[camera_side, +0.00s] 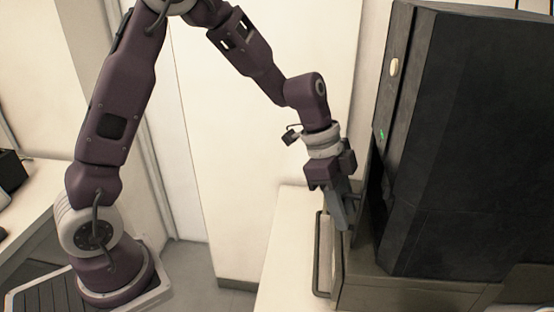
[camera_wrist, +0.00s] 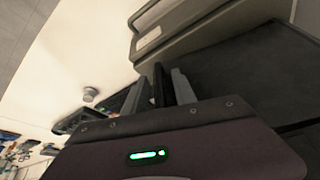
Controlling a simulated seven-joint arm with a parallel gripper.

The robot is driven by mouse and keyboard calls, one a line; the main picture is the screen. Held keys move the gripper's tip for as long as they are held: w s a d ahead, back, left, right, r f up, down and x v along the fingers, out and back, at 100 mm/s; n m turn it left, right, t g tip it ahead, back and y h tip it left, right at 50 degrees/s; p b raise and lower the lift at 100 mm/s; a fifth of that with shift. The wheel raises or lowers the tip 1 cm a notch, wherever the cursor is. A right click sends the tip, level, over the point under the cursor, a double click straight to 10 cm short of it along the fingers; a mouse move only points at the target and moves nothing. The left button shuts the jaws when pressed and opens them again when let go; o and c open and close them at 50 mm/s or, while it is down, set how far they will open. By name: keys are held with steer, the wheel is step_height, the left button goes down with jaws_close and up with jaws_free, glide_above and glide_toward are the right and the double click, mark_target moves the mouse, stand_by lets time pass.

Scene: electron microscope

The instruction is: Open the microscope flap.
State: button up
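The microscope (camera_side: 465,140) is a tall black cabinet on a grey base at the right of the side view. A bar handle (camera_side: 319,255) stands out from the left face of the base. I cannot make out the flap's outline for certain; the black cabinet's left edge is partly behind my gripper. My gripper (camera_side: 343,212) points down beside that edge, above and a little right of the handle. In the wrist view the fingers (camera_wrist: 170,85) reach toward the grey base and dark cabinet (camera_wrist: 250,75).
A pale bench top (camera_side: 285,245) lies left of the microscope base. A white wall panel (camera_side: 265,130) is behind the arm. Another bench with a dark object (camera_side: 11,171) is at the far left. Small items (camera_wrist: 25,148) show in the wrist view's lower left.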

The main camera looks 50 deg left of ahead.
steer(key=w+d+v, duration=0.1)
steer(key=v, duration=0.6)
steer(key=s+a+r+n+y, duration=0.1)
steer(key=s+a+r+n, duration=0.1)
steer(key=s, duration=0.4)
steer(key=s+a+r+n+t+y, duration=0.1)
steer(key=s+r+n, duration=0.3)
steer(key=s, duration=0.2)
steer(key=shift+a+r+t, duration=0.3)
steer(key=shift+a+r, duration=0.05)
steer(key=shift+a, duration=0.05)
